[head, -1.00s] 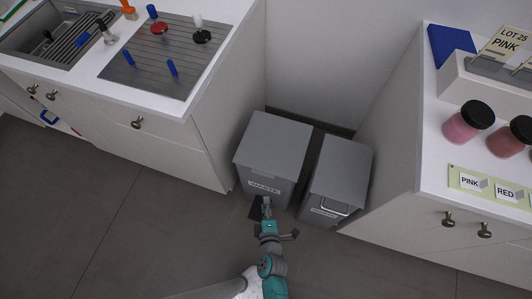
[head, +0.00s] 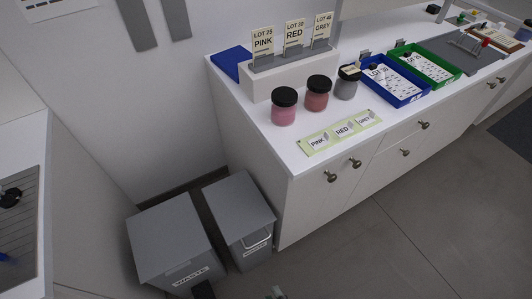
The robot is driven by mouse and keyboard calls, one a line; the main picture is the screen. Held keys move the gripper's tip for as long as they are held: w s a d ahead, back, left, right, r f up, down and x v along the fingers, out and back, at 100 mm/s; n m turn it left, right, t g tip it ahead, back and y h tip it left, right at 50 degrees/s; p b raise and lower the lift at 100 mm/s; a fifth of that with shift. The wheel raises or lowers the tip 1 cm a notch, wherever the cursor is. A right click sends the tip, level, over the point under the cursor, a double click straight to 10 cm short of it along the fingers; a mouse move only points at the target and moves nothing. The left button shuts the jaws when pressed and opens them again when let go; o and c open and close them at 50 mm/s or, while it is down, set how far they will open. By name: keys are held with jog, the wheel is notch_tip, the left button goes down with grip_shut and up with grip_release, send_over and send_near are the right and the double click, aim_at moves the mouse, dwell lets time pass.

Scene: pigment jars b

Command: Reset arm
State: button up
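Only a small grey tip of my gripper (head: 275,293) shows at the bottom edge of the head view, in front of the smaller grey bin. The rest of my arm is out of the picture. I cannot tell whether the gripper's fingers are open or shut, and I see nothing held there.
Two lidded grey bins, a larger one (head: 172,238) marked WASTE and a smaller one (head: 238,208), stand left of the white counter (head: 288,163). On it are pink (head: 284,109), red (head: 317,95) and grey (head: 347,84) jars, a blue tray (head: 394,84) and a green tray (head: 429,66).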

jog(key=s+d+r+m+t+h, duration=0.1)
jog(key=s+d+r+m, duration=0.3)
jog(key=r, duration=0.4)
jog(key=s+d+r+m+t+h, duration=0.1)
jog(key=s+d+r+m+h, duration=0.3)
jog(key=d+r+m, duration=0.3)
jog(key=s+d+r+m+h, duration=0.2)
jog(key=s+d+r+m, duration=0.2)
jog(key=r, duration=0.5)
jog(key=shift+s+d+r+m+t+h, duration=0.25)
jog(key=shift+d+r+m+t+h, duration=0.15)
jog(key=shift+d+m, duration=0.4)
